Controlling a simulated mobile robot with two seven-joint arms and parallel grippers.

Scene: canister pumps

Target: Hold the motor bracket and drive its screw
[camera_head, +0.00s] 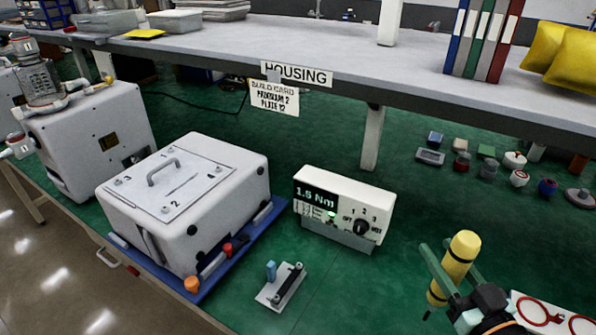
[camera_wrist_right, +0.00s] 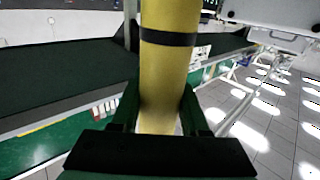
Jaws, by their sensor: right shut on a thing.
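My right gripper (camera_head: 447,264) is shut on a yellow driver (camera_head: 462,254) with a black band, held up at the lower right over the green mat. In the right wrist view the driver (camera_wrist_right: 168,75) stands between the fingers (camera_wrist_right: 160,108); its tip is out of frame there. A white housing (camera_head: 240,188) has a grey top plate (camera_head: 178,176) with a handle and numbered corners. A small pale plate (camera_head: 268,296) with a blue block and a black bar lies in front. I cannot tell which part is the motor bracket, and no screw is clear. My left gripper is not in view.
A white controller (camera_head: 382,205) reads 1.5 Nm. The housing sits on a blue tray (camera_head: 240,244) at the bench's front edge. Several small parts (camera_head: 489,168) lie at the right under a raised shelf (camera_head: 350,52). A white board with red rings (camera_head: 576,322) is at the lower right.

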